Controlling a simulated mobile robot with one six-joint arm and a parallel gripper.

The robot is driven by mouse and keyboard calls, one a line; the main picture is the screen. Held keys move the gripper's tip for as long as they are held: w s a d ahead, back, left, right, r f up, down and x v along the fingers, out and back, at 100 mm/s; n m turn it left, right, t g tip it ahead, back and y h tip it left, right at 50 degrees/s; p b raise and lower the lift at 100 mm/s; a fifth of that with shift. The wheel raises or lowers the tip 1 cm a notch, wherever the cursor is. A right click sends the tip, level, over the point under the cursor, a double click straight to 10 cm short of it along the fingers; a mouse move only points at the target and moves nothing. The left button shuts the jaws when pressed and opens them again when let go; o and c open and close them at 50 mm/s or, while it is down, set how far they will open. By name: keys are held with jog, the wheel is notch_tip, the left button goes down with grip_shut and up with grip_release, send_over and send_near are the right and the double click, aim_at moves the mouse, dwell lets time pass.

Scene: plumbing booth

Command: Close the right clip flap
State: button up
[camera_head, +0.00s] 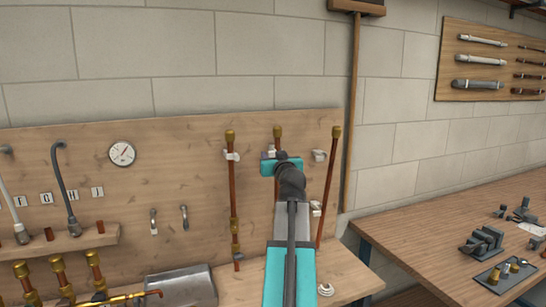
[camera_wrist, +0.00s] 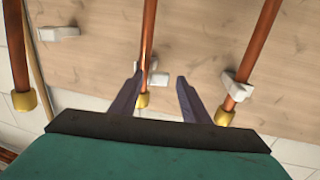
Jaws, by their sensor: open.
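Three copper pipes stand at the pegboard, each with a brass top. A white clip (camera_head: 320,155) sits on the board beside the right pipe (camera_head: 328,190), which leans and stands apart from it; in the wrist view this clip (camera_wrist: 58,33) is at the upper left. The middle pipe (camera_wrist: 149,35) has a white clip (camera_wrist: 157,79) near its top. The left pipe (camera_head: 232,185) has a white clip (camera_head: 232,156) around it. My gripper (camera_wrist: 160,80) is open and empty, its fingers either side of the middle pipe's top in the picture. Whether they touch it, I cannot tell. Flap positions are unclear.
White pieces (camera_head: 316,208) show lower on the board near the right pipe. A metal tray (camera_head: 182,286) and brass pipework (camera_head: 100,298) lie at the lower left. A wooden bench (camera_head: 440,235) with a vise (camera_head: 482,242) stands at right.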

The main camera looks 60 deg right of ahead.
jog(key=c, duration=1)
